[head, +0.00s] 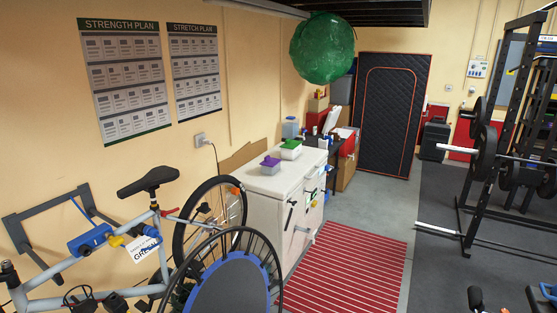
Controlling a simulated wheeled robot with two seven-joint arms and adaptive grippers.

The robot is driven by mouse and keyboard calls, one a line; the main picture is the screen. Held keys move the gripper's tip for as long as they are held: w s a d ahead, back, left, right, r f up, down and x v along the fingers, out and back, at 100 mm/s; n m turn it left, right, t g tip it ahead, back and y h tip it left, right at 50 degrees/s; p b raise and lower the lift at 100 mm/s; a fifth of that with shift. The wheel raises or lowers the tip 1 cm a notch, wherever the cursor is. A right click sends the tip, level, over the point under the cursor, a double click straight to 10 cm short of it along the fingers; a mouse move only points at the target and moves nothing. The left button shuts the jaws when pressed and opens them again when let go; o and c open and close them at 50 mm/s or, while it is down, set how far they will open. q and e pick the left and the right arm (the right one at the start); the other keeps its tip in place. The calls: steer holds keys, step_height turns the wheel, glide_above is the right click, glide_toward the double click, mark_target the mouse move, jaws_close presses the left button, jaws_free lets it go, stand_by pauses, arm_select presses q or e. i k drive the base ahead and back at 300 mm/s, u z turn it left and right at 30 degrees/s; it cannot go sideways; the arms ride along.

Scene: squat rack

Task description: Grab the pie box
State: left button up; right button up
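I cannot tell for sure which thing is the pie box. Two small lidded boxes stand on the white cabinet (280,186) left of centre in the head view: a purple-lidded box (270,164) nearer to me and a white box with a green lid (291,149) behind it. Dark parts show at the bottom edge, at the lower left among the bike's tubes and at the lower right. They may be my grippers, but they are cut off and blend with other things, so their opening is unclear. Both boxes are well away from these parts.
A bicycle (149,181) and a dark wheel with a blue disc (228,290) block the front left. A red striped mat (345,268) lies right of the cabinet. A squat rack (467,235) stands at the right. Grey floor (385,205) is clear beyond the mat.

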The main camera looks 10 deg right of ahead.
mark_target(337, 136)
steer(key=z, duration=0.75)
steer(key=i, duration=2.05)
steer(key=z, duration=0.35)
steer(key=i, duration=2)
steer(key=u, duration=0.8)
steer(key=i, duration=1.6)
steer(key=u, duration=0.6)
